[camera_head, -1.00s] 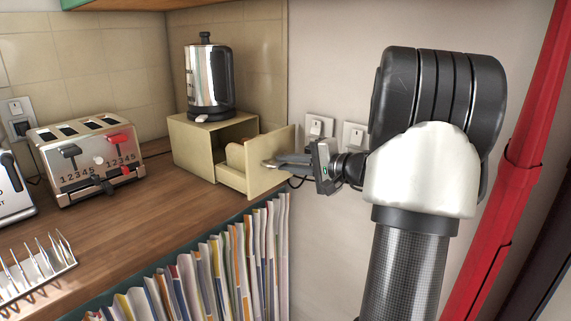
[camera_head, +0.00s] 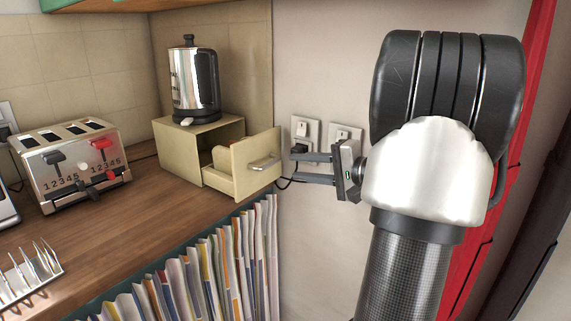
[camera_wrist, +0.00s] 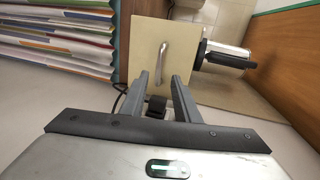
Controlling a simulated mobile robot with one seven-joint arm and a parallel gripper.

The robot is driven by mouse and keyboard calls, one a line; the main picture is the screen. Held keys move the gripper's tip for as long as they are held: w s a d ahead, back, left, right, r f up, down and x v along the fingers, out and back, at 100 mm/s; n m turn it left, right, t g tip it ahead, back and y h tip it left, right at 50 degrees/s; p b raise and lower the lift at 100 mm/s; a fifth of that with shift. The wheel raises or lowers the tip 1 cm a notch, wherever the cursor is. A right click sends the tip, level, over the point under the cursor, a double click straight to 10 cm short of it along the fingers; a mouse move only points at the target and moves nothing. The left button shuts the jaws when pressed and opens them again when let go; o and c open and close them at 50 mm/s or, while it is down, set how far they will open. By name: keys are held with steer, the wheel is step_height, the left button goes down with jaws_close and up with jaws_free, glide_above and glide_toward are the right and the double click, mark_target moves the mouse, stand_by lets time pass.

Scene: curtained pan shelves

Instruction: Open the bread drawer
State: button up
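The cream bread drawer (camera_head: 256,164) is pulled out of its cream box (camera_head: 177,153) on the counter. A rounded tan item (camera_head: 220,157), which looks like bread, shows inside it. The drawer's metal handle (camera_head: 265,162) is bare on its front; in the wrist view the handle (camera_wrist: 162,62) lies ahead of my fingertips. My gripper (camera_head: 294,168) is open and empty, to the right of the handle and apart from it. In the wrist view its two fingers (camera_wrist: 160,80) are spread with a gap between them.
A kettle (camera_head: 195,82) stands on the box. A toaster (camera_head: 72,165) and a metal rack (camera_head: 28,276) are on the wooden counter (camera_head: 140,215). Files (camera_head: 215,270) fill the shelf below. Wall sockets (camera_head: 345,134) are behind my gripper. A red curtain (camera_head: 480,245) hangs at right.

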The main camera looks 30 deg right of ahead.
steer(key=shift+v, duration=1.45)
